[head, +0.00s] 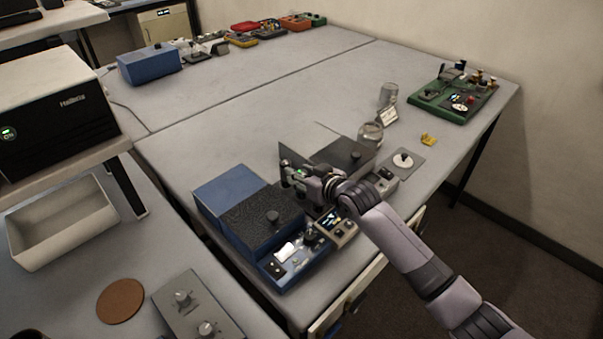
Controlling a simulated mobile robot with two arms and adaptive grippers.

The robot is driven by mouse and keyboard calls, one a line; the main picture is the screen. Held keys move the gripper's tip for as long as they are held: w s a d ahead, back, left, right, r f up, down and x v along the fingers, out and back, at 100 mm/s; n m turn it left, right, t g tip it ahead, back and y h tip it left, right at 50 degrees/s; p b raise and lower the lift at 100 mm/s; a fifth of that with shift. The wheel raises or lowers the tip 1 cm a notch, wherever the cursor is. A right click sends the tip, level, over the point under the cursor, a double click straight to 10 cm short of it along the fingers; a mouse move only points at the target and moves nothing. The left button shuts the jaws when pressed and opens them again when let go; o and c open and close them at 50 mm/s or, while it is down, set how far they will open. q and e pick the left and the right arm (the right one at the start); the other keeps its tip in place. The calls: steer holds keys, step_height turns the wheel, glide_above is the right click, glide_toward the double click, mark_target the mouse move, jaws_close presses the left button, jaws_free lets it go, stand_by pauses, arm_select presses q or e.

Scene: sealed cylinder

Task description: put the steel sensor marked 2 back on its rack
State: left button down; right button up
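My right gripper (296,174) is over the middle of the table, beside a dark, speckled box top and above a small instrument. Its fingers are small and dark here, and I cannot tell whether they are open or hold anything. I cannot make out a sensor marked 2; no number is legible. A grey block (190,312) with two silvery knob-like pieces stands at the lower left; I cannot tell whether it is the rack. My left gripper is not in view.
A blue apparatus with a dark top (262,218) stands left of my gripper. Glass jars (370,135), a white disc on a grey plate (403,160) and a green board (456,98) are to the right. The table's back middle is clear. An empty cream bin (62,243) stands left.

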steer(key=shift+o, duration=1.1)
steer(key=shift+r, duration=0.1)
steer(key=b+v, duration=0.1)
steer(key=v, duration=1.1)
steer(key=shift+s, duration=0.1)
